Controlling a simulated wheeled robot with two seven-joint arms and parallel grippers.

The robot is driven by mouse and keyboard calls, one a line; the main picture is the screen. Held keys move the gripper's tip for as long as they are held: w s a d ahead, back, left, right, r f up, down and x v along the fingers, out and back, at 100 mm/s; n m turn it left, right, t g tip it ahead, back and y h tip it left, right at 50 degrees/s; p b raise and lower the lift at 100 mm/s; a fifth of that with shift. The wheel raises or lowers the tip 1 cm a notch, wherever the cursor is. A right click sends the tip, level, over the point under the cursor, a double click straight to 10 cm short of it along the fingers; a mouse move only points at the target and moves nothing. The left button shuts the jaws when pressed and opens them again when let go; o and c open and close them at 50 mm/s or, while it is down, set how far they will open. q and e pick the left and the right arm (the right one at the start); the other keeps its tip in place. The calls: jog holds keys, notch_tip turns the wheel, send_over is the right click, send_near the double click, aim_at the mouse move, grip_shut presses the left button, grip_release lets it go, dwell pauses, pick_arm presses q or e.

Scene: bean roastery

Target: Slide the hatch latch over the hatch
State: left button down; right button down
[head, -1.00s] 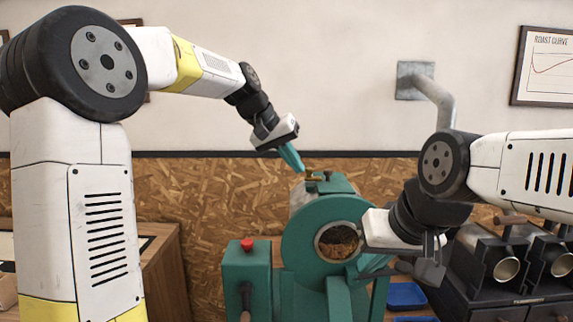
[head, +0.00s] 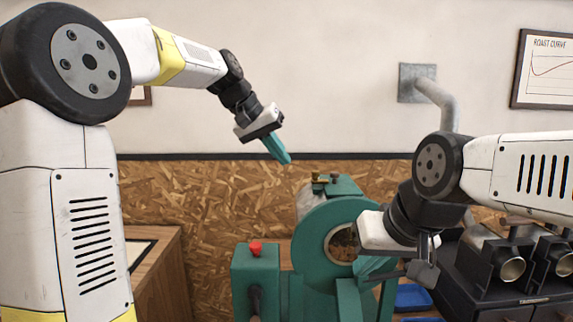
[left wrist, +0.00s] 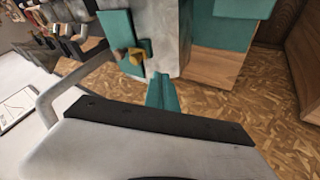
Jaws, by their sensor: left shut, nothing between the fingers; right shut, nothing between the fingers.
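The green roaster (head: 340,188) stands at the centre of the head view, with small brass fittings (head: 317,178) on top. In the left wrist view, a brass knob (left wrist: 137,55) and another brass piece beside it sit on a green plate. I take these to be the latch and its hatch; I cannot tell exactly how far one overlaps the other. My left gripper (head: 286,160) is shut and empty, above and left of the fittings, apart from them. My right gripper (head: 366,272) is shut and empty at the drum front, partly covering the round window (head: 341,243).
A green box with a red button (head: 255,249) stands left of the drum. Blue trays (head: 413,297) lie low at right. A dark machine with metal cylinders (head: 512,269) stands at far right. A wall pipe (head: 440,100) rises behind. Air above the roaster is free.

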pick_arm(q)
jog(key=v, duration=0.6)
jog(key=shift+r, duration=0.15)
jog(key=shift+a, duration=0.15)
jog(key=s+a+f+y, duration=0.1)
jog(key=s+a+f, duration=0.2)
jog(key=s+f, duration=0.3)
jog(key=s+a+f+n+t+y, duration=0.1)
jog(key=s+a+f, duration=0.3)
jog(key=s, duration=0.6)
jog(key=s+a+f+n+t+y, duration=0.1)
jog(key=s+a+f+y, duration=0.1)
jog(key=s+f, duration=0.5)
jog(key=shift+s+a+f, duration=0.35)
jog(key=shift+s+a, duration=0.55)
jog(key=shift+s, duration=0.1)
